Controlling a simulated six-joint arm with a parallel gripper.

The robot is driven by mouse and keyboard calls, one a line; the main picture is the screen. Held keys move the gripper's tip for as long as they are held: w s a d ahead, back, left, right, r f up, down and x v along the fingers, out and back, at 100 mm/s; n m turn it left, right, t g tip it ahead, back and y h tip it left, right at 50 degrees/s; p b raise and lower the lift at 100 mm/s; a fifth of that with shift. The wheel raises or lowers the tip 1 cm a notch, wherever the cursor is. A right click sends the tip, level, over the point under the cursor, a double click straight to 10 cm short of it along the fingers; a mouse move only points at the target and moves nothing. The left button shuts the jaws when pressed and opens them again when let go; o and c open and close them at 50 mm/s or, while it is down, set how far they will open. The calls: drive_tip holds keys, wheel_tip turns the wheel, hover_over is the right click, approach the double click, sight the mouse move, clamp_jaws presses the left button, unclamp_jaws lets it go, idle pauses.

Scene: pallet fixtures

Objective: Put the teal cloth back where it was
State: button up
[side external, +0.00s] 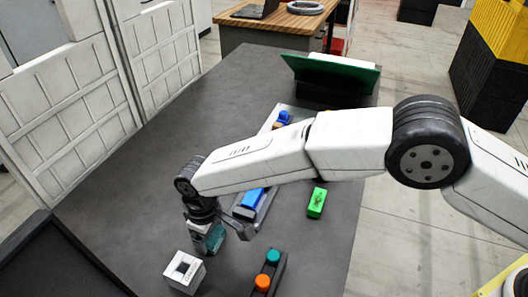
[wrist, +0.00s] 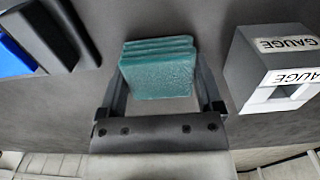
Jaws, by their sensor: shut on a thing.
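The teal cloth (wrist: 158,75) is a folded, layered pad between the two fingers of my gripper (wrist: 163,88) in the wrist view. My gripper is shut on it. In the side view the cloth (side external: 213,241) shows under my wrist, partly hidden by my gripper (side external: 208,232). It is low over the dark table (side external: 130,200), near the front. I cannot tell whether the cloth touches the table.
A white gauge block (side external: 185,270) stands close to my gripper, and also shows in the wrist view (wrist: 243,68). A grey tray (side external: 265,212) holds a blue block (side external: 251,198). A green block (side external: 316,203) and a dark fixture (side external: 266,276) with orange and teal caps stand to the right.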

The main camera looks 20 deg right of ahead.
drive_tip(key=shift+f, duration=0.1)
drive_tip(key=o, duration=1)
drive_tip(key=shift+c, duration=0.2)
wheel_tip(320, 180, up, 12)
idle(0.4)
